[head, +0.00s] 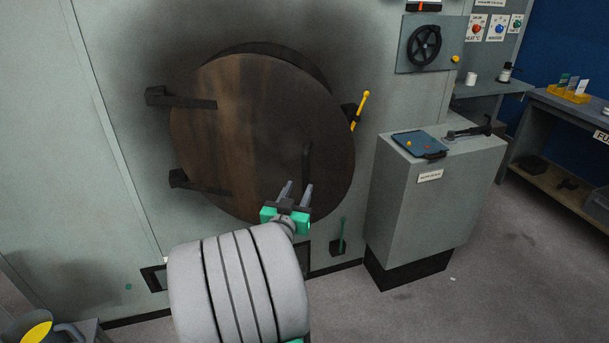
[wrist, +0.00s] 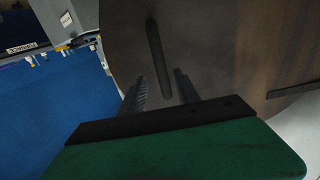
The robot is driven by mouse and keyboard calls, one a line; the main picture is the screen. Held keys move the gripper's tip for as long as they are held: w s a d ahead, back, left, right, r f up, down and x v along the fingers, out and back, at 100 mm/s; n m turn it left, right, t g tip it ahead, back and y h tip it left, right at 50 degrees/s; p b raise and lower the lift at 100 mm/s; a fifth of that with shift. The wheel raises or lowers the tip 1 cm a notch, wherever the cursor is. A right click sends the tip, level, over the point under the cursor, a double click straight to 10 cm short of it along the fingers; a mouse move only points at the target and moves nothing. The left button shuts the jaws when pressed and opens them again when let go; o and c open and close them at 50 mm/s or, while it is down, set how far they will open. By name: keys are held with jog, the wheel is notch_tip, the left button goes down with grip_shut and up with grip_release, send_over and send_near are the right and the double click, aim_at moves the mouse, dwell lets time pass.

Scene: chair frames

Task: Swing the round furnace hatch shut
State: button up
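The round furnace hatch (head: 245,130) is a brown, wood-like disc on the grey furnace wall. Two dark hinge arms cross its left side. A dark rim (head: 305,62) shows behind its upper right edge, so it stands a little off the opening. A dark bar handle (head: 306,163) is on its lower right face. My gripper (head: 298,188) is at the hatch's lower right, just below the handle. In the wrist view the handle (wrist: 157,55) lies ahead of and between the two parted fingertips. I cannot tell whether they touch the hatch (wrist: 205,45).
A yellow-tipped lever (head: 360,110) is on the wall right of the hatch. A grey control cabinet (head: 425,215) stands to the right, with a handwheel (head: 424,45) above. A green-handled lever (head: 343,234) is low on the wall. The floor at right is mostly clear.

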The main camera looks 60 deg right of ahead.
aim_at(305, 176)
jog(key=p+x, duration=0.2)
jog(key=x, duration=0.1)
jog(key=p+x, duration=0.2)
jog(key=x, duration=0.2)
jog(key=shift+d+r, duration=0.25)
jog(key=shift+d, duration=0.05)
jog(key=shift+w+f, duration=0.1)
jog(key=shift+f, duration=0.2)
jog(key=shift+c, duration=0.7)
jog(key=shift+a, duration=0.2)
jog(key=c, duration=0.3)
grip_shut()
